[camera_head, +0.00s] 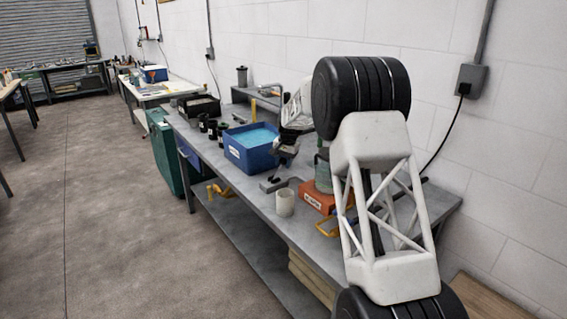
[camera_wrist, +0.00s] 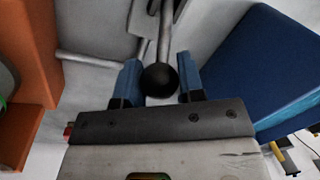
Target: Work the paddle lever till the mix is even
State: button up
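The paddle lever shows in the wrist view as a metal rod (camera_wrist: 166,33) ending in a black ball knob (camera_wrist: 160,80). My gripper (camera_wrist: 160,87) has its two blue fingers apart, one on each side of the knob. The knob is close to the left finger, and a narrow gap shows at the right finger. In the head view my gripper (camera_head: 285,150) is low over the bench, just right of a blue bin (camera_head: 246,160). The lever is hard to make out there. The mix cannot be clearly identified; the blue bin holds something light blue (camera_head: 255,136).
The blue bin's wall (camera_wrist: 270,70) is close on the gripper's right in the wrist view, and an orange box (camera_wrist: 30,55) is on the left. On the bench (camera_head: 265,215), a white cup (camera_head: 285,203) and the labelled orange box (camera_head: 318,197) stand near the front edge. Dark jars (camera_head: 212,128) stand beyond the bin.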

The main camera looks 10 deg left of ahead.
grip_shut()
jog(key=shift+s+a+r, duration=0.1)
jog(key=shift+a+r, duration=0.05)
jog(key=shift+s+a+r+t+h, duration=0.5)
jog(key=shift+s+a+t+h, duration=0.2)
jog(key=shift+t+h, duration=0.4)
jog(key=shift+s+a+r+t+h, duration=0.25)
jog(key=shift+s+a+t+h, duration=0.35)
jog(key=shift+t+h, duration=0.3)
jog(key=shift+s+a+n+t+h, duration=0.3)
jog(key=shift+s+a+t+h, duration=0.35)
jog(key=shift+t+h, duration=0.2)
jog(key=shift+s+a+f+t+h, duration=0.2)
jog(key=shift+s+a+t+h, duration=0.4)
jog(key=shift+t+h, duration=0.2)
jog(key=shift+s+a+f+t+h, duration=0.3)
jog(key=shift+s+a+t+h, duration=0.1)
jog(key=shift+t+h, duration=0.25)
jog(key=shift+s+a+f+t+h, duration=0.25)
jog(key=shift+s+a+t+h, duration=0.2)
jog(key=shift+t, duration=0.25)
